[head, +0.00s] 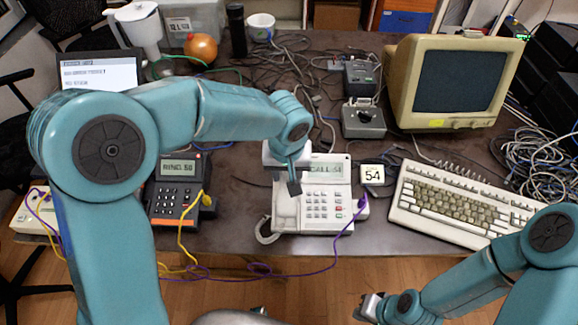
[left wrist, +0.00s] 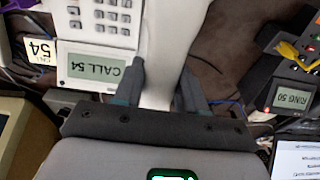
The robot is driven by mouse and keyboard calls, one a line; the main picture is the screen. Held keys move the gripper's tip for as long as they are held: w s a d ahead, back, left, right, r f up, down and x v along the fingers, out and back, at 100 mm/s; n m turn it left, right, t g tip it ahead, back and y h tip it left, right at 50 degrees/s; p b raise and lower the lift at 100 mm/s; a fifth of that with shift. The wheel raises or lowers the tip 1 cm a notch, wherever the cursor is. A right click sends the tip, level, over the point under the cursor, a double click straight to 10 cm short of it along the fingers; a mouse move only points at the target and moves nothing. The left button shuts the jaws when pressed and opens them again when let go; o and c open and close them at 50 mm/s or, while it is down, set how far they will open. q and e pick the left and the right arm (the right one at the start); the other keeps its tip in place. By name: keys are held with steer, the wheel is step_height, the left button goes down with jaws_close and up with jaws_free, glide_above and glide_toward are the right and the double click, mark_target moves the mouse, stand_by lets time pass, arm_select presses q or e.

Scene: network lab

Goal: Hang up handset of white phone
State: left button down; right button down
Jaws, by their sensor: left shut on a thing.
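The white phone (head: 327,210) stands near the front edge of the desk, with CALL 54 on its display. It also shows in the left wrist view (left wrist: 105,32). My left gripper (head: 293,184) is over the phone's left side. In the left wrist view its two fingers are closed on either side of the white handset (left wrist: 172,42). The handset lies lengthwise along the phone's side; I cannot tell whether it touches the cradle. My right gripper (head: 370,306) is low in front of the desk, away from the phone; its jaw opening is unclear.
A dark phone (head: 176,195) showing RING 50 stands left of the white phone. A small 54 sign (head: 371,174) and a keyboard (head: 455,205) are to the right. A purple cable (head: 310,272) hangs past the desk's front edge. A monitor (head: 447,85) stands behind.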

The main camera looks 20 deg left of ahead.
arm_select(q)
steer(key=shift+s+f, duration=0.1)
steer(key=shift+f, duration=0.4)
steer(key=shift+a+f+b, duration=0.3)
steer(key=shift+f+b, duration=0.15)
steer(key=shift+f, duration=0.05)
steer(key=shift+w+f+b, duration=0.3)
steer(key=shift+f+b, duration=0.05)
steer(key=shift+f, duration=0.35)
steer(key=shift+w+f+b, duration=0.25)
steer(key=shift+f+b, duration=0.1)
steer(key=shift+f, duration=0.55)
steer(key=shift+f+b, duration=0.1)
steer(key=shift+b, duration=0.3)
